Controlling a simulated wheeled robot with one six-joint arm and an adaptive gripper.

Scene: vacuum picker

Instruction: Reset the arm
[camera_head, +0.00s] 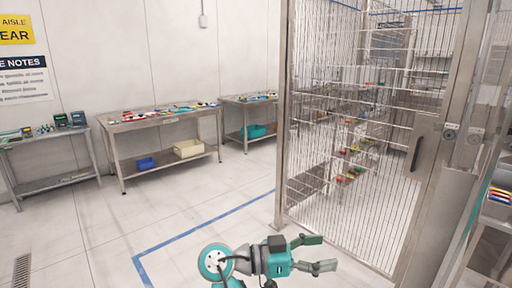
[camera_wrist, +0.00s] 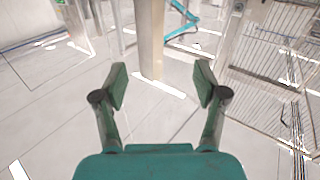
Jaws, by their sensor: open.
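My gripper (camera_head: 318,254) shows at the bottom middle of the head view, on the teal and grey end of my arm. Its two fingers are spread apart and point to the right, with nothing between them. In the wrist view my gripper (camera_wrist: 161,88) is open and empty, with a finger on each side. Beyond its fingertips are a pale post (camera_wrist: 150,40) and the light floor. The gripper touches nothing that I can see. The lower part of my arm is cut off by the bottom edge of the head view.
A wire mesh cage (camera_head: 345,130) with a metal frame stands just right of the arm. Steel tables (camera_head: 130,126) with small items line the back wall. A blue line (camera_head: 200,228) marks the floor. The floor at left and middle is clear.

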